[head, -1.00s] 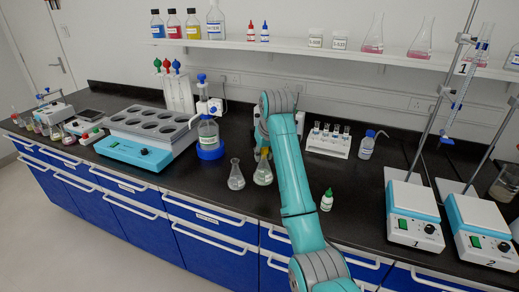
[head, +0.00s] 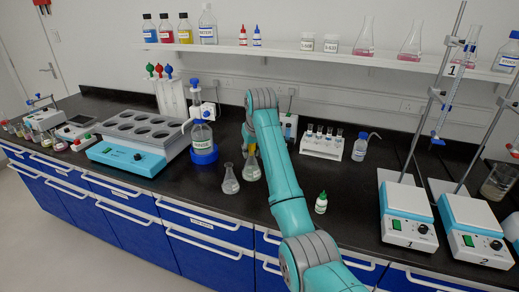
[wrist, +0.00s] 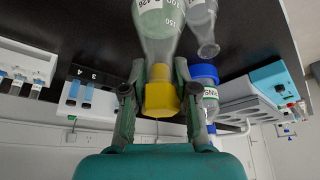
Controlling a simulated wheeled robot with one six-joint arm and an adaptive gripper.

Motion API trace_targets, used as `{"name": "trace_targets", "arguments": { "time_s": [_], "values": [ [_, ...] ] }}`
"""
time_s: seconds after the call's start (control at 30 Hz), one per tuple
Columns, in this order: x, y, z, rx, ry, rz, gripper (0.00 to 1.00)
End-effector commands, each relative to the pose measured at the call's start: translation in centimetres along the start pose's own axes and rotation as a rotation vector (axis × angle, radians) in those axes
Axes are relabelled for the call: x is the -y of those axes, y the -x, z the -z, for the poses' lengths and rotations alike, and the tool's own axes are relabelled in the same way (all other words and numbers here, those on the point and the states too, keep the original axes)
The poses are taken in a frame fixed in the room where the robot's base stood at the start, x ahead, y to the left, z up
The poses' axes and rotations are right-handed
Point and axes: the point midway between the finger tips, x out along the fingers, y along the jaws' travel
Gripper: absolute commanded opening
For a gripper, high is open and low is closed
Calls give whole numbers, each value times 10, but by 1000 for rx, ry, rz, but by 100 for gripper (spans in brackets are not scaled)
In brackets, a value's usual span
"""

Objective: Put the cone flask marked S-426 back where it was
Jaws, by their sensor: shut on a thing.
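My gripper (wrist: 160,80) is shut on the neck of a cone flask (wrist: 160,32), at its yellow part. The flask's label is cut by the wrist view's top edge, but "426" can be made out. In the head view, this flask (head: 251,171) hangs upright at or just above the bench; I cannot tell whether it touches. My arm hides most of the gripper there. A second cone flask (head: 229,181) stands on the bench just left of it and also shows in the wrist view (wrist: 203,25).
A blue-capped bottle (head: 203,139) stands behind left, beside a block with round wells (head: 145,128). A green-capped dropper bottle (head: 321,203) stands right of my arm. A tube rack (head: 322,146) is behind right. Hotplate stirrers (head: 408,220) fill the right. Bench in front of the flasks is clear.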

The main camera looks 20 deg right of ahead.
Motion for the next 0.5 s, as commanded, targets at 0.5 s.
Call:
{"name": "trace_targets", "arguments": {
  "time_s": [0.5],
  "values": [
    [-6,14,-10,-2,18,8,0]
  ]
}}
